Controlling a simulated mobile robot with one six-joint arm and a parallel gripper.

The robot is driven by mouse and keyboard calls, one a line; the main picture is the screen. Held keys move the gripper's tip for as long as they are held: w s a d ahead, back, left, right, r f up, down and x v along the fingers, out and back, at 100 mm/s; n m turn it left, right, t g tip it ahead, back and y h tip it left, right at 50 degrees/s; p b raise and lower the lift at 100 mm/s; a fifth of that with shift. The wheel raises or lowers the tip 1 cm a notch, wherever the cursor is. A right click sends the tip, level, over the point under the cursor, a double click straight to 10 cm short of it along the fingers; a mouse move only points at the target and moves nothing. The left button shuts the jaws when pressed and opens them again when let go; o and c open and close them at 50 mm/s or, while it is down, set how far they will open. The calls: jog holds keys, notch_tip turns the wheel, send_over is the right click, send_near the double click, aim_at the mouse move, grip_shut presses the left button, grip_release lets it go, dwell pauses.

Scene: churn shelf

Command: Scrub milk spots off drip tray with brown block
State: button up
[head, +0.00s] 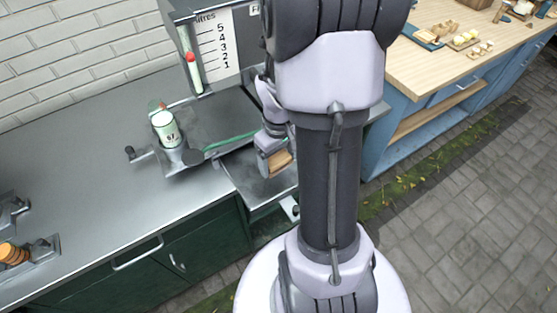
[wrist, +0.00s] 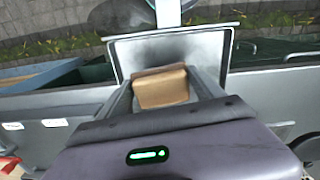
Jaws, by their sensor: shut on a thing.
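The brown block (wrist: 163,87) is held between the two fingers of my gripper (wrist: 165,92) in the wrist view. In the head view the block (head: 279,161) shows at the end of my gripper (head: 272,148), over the drip tray (head: 245,170). The grey drip tray also shows in the wrist view (wrist: 140,52), with pale, cloudy marks on its surface beyond the block. I cannot tell whether the block touches the tray. My arm hides the tray's right part in the head view.
A gauge board (head: 212,48) with a red marker stands behind. A wooden-topped blue table (head: 450,65) holds small items at right. Paving (head: 460,190) lies open at right.

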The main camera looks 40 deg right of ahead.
jog(key=shift+r, duration=0.65)
notch_tip(320, 180, up, 3)
jog(key=p, duration=0.3)
jog(key=shift+r, duration=0.15)
jog(key=shift+f, duration=0.2)
